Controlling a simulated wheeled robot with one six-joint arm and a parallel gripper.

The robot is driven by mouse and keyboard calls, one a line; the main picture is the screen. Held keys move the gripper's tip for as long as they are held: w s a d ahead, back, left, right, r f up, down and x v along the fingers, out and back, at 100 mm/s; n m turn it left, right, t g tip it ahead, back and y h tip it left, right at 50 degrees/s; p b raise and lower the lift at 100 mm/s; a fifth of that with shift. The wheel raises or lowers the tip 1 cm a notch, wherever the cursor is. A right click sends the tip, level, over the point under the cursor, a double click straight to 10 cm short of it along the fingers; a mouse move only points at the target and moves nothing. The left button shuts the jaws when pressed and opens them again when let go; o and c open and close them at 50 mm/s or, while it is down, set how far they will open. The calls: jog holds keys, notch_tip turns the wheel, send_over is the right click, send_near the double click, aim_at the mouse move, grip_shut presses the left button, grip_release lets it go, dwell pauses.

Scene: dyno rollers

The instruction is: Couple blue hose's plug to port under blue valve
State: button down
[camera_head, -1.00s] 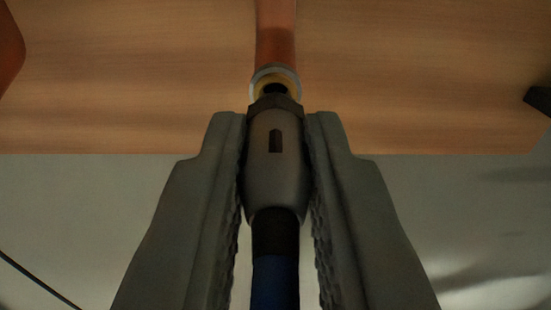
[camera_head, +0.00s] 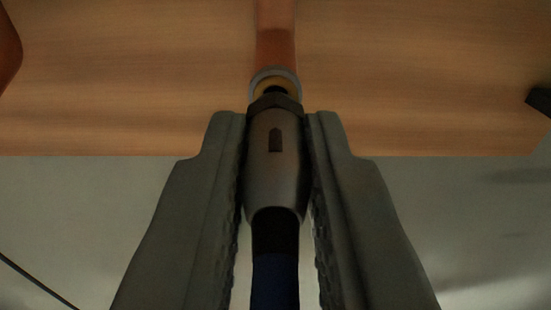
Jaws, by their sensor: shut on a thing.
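My gripper (camera_head: 276,125) is shut on a grey metal plug (camera_head: 275,185), one finger on each side of it. The blue hose (camera_head: 274,282) runs from the plug's dark lower collar down out of the picture. Straight ahead of the plug's dark front end is a port (camera_head: 274,78) with a pale rim and a brass-coloured ring. It sits at the end of a copper pipe (camera_head: 276,30). The plug's tip overlaps the port opening in this view; I cannot tell how far in it is. The blue valve is not in view.
A wooden panel (camera_head: 410,80) fills the upper part of the picture. A reddish-brown rounded thing (camera_head: 8,50) is at the upper left edge, and a dark block (camera_head: 539,100) is at the right edge. A thin dark cable (camera_head: 38,283) crosses the lower left.

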jog(key=shift+w, duration=0.5)
dwell(0.3)
jog(key=c, duration=1.3)
grip_release()
jog(key=shift+g, duration=0.3)
jog(key=s+r, duration=0.1)
jog(key=s, duration=1.7)
jog(key=s+r, duration=0.1)
jog(key=s, duration=1.6)
jog(key=s+r, duration=0.1)
jog(key=s, duration=1.7)
jog(key=shift+s+r, duration=0.2)
jog(key=shift+s, duration=0.15)
